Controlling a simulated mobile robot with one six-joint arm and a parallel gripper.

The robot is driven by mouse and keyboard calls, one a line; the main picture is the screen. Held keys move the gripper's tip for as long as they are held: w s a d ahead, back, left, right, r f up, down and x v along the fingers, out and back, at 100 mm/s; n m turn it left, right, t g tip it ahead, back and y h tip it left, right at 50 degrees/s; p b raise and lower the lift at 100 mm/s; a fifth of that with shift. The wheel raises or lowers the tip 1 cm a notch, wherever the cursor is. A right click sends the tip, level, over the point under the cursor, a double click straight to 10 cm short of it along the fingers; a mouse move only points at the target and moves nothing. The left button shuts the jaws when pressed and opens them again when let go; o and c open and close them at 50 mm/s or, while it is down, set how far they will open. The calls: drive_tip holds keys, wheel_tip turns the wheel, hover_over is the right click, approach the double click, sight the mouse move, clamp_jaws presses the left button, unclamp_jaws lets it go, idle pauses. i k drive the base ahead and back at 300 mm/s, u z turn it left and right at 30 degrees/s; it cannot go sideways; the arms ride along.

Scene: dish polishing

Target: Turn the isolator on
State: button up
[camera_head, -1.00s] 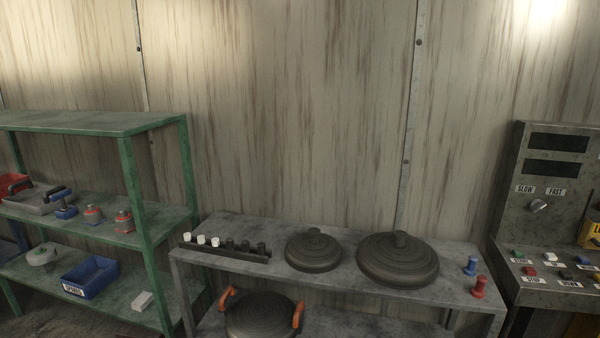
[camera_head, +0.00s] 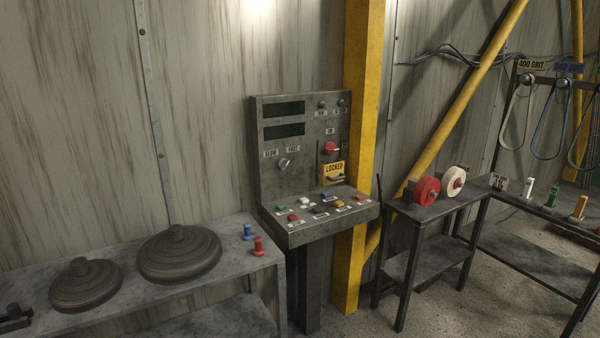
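A grey control console (camera_head: 262,150) stands right of centre against the wall. On the right of its upright panel is a red knob (camera_head: 330,148), which looks like the isolator, under a small label that seems to read "ON". Its exact setting is too small to tell. A yellow tag reading "LOCKED" (camera_head: 334,168) hangs just below the knob, with a dark handle or padlock-like piece (camera_head: 336,178) at its lower part. I cannot tell how the tag is fastened. My gripper is not in view.
A SLOW/FAST selector knob (camera_head: 284,164) and several coloured buttons are on the console. A grey bench (camera_head: 130,325) with two dark round discs stands to the left. A yellow post (camera_head: 363,110) is right behind it. A small table (camera_head: 425,208) with red and white wheels stands at right.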

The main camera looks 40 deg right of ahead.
sight(330, 148)
drive_tip(key=z, duration=4.55)
drive_tip(key=i, duration=0.1)
drive_tip(key=u, duration=2.9)
drive_tip(key=k, duration=0.95)
drive_tip(key=u, duration=0.15)
drive_tip(key=i, duration=0.65)
drive_tip(key=z, duration=0.05)
